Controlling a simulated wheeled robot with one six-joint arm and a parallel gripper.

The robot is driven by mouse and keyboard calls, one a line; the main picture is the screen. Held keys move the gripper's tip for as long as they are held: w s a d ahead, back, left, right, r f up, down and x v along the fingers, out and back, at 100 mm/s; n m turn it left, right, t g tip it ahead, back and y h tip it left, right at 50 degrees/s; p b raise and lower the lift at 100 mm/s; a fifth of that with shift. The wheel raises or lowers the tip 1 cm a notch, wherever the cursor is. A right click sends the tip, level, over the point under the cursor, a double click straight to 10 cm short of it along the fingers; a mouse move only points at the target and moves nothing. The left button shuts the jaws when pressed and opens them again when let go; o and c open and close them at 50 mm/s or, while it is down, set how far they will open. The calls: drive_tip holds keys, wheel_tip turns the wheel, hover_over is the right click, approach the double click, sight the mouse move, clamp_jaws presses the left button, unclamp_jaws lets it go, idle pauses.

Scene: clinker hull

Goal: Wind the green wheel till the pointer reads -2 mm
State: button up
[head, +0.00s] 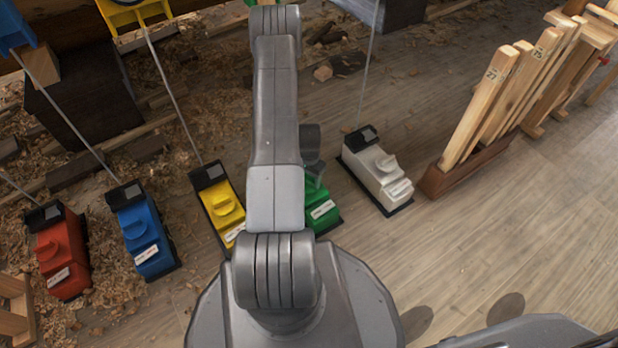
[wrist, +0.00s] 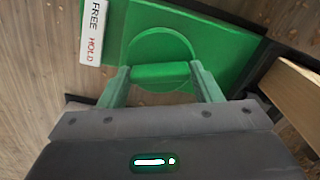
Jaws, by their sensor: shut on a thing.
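The green unit (head: 322,208) stands on the floor in the head view, mostly hidden behind my arm. In the wrist view its green wheel (wrist: 160,42) is a round disc with a raised bar across it, on the unit's green top. My gripper (wrist: 159,70) is shut on the wheel's bar, one finger at each end. A white label (wrist: 94,32) reading FREE and HOLD is fixed beside the wheel. The pointer and its scale cannot be made out in either view.
Yellow (head: 224,208), blue (head: 143,235) and red (head: 62,255) units stand to the left. A white unit (head: 377,172) stands close on the right, near a rack (head: 440,180) of upright boards.

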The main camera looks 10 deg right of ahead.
sight(309, 178)
drive_tip(key=shift+w, duration=0.1)
idle(0.3)
drive_tip(key=o, duration=1)
drive_tip(key=shift+r, duration=0.1)
wheel_tip(309, 178, up, 14)
drive_tip(key=p, duration=0.5)
drive_tip(key=shift+f, duration=0.2)
